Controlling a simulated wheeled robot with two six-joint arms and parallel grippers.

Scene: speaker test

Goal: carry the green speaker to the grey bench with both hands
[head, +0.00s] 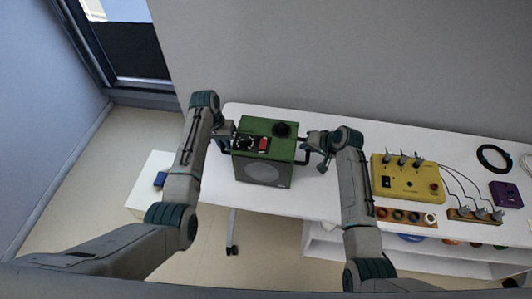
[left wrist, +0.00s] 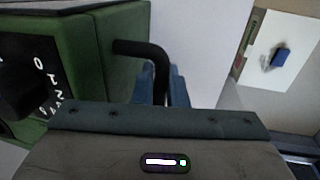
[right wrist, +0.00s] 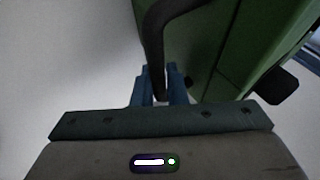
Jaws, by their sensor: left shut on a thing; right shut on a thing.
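The green speaker (head: 280,145) is upright at the left end of the white table (head: 335,207), with a grey round grille on its front and dials and a red part on top. I cannot tell whether it touches the tabletop. My left gripper (head: 231,141) is shut on the speaker's left black handle, which also shows in the left wrist view (left wrist: 145,50). My right gripper (head: 307,146) is shut on the right black handle, seen in the right wrist view (right wrist: 155,38). I cannot make out a clearly grey bench.
A yellow box (head: 408,183) with switches stands right of the speaker, cabled to a row of plugs (head: 473,214). A purple box (head: 505,194) and a black cable coil (head: 493,158) lie further right. A low white surface (head: 150,203) with a blue block (head: 160,179) is at the left.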

